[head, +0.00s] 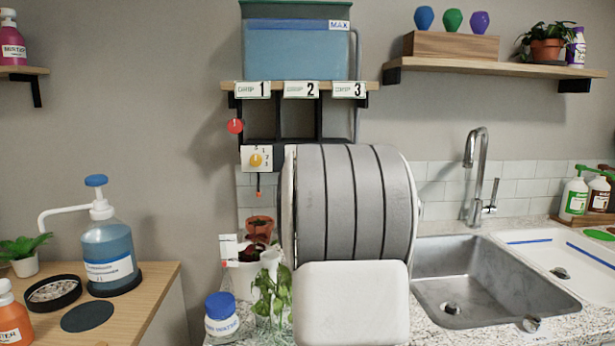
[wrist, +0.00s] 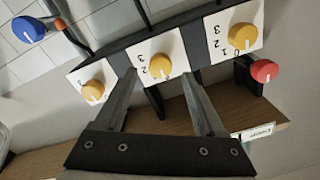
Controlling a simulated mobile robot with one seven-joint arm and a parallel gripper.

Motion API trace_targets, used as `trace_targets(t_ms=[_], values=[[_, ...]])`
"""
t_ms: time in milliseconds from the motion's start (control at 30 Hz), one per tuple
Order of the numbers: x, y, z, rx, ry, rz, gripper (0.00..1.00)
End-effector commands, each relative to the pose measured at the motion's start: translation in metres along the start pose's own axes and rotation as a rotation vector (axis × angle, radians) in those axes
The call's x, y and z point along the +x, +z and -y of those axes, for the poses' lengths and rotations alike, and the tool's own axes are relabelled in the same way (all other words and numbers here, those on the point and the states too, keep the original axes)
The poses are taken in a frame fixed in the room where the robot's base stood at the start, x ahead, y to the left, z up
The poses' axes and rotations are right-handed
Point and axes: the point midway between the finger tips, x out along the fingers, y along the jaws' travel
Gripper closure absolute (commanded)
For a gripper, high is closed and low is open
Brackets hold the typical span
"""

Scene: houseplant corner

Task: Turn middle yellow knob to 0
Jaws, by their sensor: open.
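In the wrist view the middle yellow knob (wrist: 160,67) sits on a white dial plate, with a 3 and a 2 readable at its left. Its white pointer mark is toward its lower right; the number there is not readable. My gripper (wrist: 159,75) is open, with one finger on each side of this knob in the picture. I cannot tell whether the fingers touch it. In the head view my arm hides the gripper and this knob.
Yellow knobs flank it on the left (wrist: 93,91) and right (wrist: 243,37). The blue water tank (head: 295,50) stands on the shelf above. Potted plants (head: 259,228) and a sink (head: 470,270) are below.

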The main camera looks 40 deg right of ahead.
Motion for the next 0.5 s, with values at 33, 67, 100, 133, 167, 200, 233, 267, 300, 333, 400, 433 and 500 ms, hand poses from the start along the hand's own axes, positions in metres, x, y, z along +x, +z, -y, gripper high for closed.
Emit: trace_targets(t_ms=[33, 67, 100, 133, 167, 200, 233, 267, 300, 333, 400, 433, 500], values=[[-0.011, -0.002, 0.001, 0.0, 0.0, -0.002, 0.28], [-0.016, -0.002, 0.001, 0.0, 0.0, -0.002, 0.28], [-0.024, -0.002, 0.001, 0.0, 0.0, -0.001, 0.28], [-0.029, -0.002, 0.001, 0.0, 0.0, -0.001, 0.28], [-0.035, -0.002, 0.001, 0.0, -0.001, -0.002, 0.28], [-0.043, -0.002, 0.001, 0.0, -0.001, -0.002, 0.28], [-0.049, -0.002, 0.001, 0.0, 0.0, -0.001, 0.28], [-0.054, -0.002, 0.001, 0.0, -0.001, -0.001, 0.28], [-0.062, -0.002, 0.001, 0.0, -0.001, -0.002, 0.28], [-0.069, -0.002, 0.001, 0.0, -0.001, -0.002, 0.28], [-0.083, -0.002, 0.001, 0.0, -0.001, -0.001, 0.28], [-0.089, -0.002, 0.001, 0.0, -0.001, -0.002, 0.28], [-0.102, -0.002, 0.001, 0.0, -0.002, -0.003, 0.28]])
